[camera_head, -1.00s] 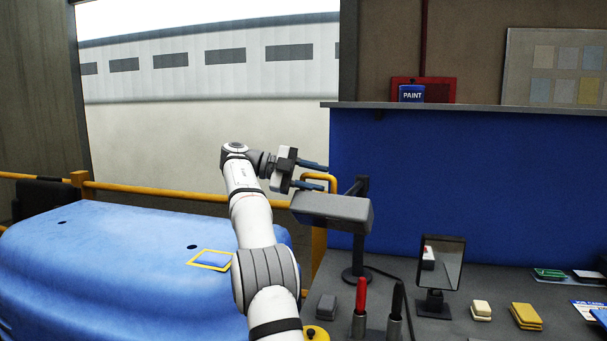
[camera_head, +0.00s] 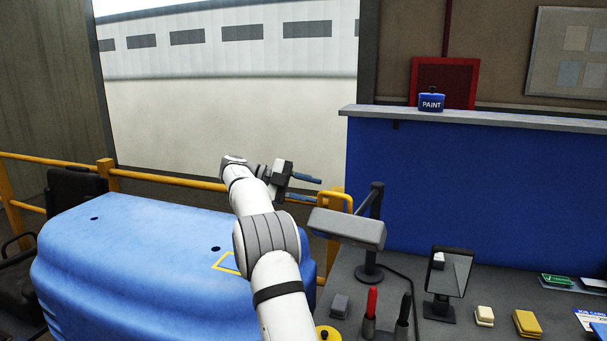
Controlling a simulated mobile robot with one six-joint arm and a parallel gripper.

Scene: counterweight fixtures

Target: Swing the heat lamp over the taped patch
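The heat lamp has a grey box-shaped head (camera_head: 347,228) on a dark upright post with a round base (camera_head: 369,273), standing on the dark bench.
A mirror on a stand (camera_head: 449,272), red and black tools in holders (camera_head: 371,303), and several small blocks crowd the bench. A paint can (camera_head: 431,102) sits on the ledge above.

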